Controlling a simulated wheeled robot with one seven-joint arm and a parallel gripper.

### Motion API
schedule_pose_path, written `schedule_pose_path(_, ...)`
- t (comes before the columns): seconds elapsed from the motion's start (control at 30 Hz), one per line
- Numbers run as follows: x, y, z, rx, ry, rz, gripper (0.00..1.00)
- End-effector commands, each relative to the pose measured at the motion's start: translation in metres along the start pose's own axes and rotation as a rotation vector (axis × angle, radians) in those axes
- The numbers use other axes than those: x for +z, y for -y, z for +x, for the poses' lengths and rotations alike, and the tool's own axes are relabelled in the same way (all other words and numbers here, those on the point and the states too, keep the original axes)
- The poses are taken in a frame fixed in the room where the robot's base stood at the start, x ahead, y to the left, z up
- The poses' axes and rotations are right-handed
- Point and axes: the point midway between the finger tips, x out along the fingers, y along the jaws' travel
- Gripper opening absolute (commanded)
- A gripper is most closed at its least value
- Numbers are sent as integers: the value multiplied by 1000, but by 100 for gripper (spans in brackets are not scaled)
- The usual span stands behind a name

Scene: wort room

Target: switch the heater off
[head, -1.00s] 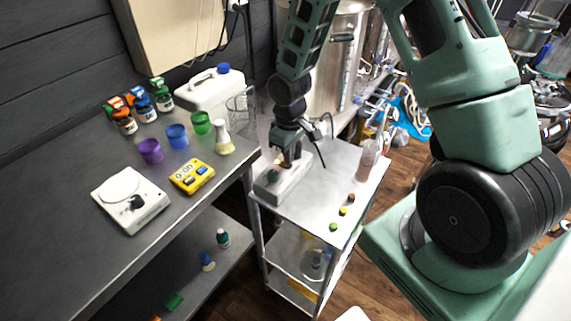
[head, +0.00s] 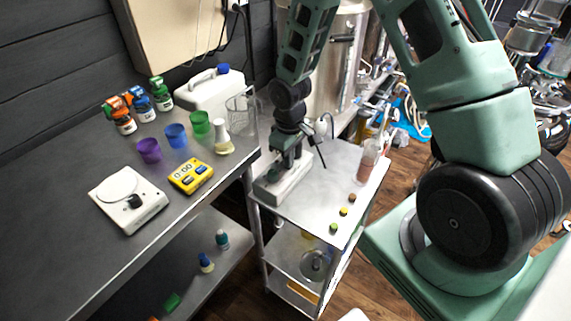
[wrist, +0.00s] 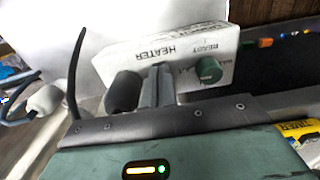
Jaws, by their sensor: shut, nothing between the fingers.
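The heater is a white box (head: 283,190) on the metal trolley. In the wrist view its white face (wrist: 165,50) reads "HEATER" upside down and carries a round green knob (wrist: 208,70). My gripper (head: 279,168) is down over the box in the head view, fingers shut and empty. In the wrist view the grey fingers (wrist: 157,85) are at the lower edge of the labelled face, left of the green knob. A dark rounded piece (wrist: 125,92) is just left of the fingers. I cannot tell whether the fingers touch the heater, and the switch's position is unclear.
The bench (head: 80,190) at left carries a scale (head: 128,200), a yellow timer (head: 191,176), cups and bottles. A steel vessel (head: 345,80) stands behind.

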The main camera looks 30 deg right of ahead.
Motion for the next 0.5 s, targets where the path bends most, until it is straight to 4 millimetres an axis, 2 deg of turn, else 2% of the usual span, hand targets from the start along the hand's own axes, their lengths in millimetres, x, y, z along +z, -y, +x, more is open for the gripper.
schedule_pose_path(0.17, 0, 0, -3, 0, 0, 0, 0)
schedule_pose_path(0.5, 0, 0, -28, 0, 1, 0, 0)
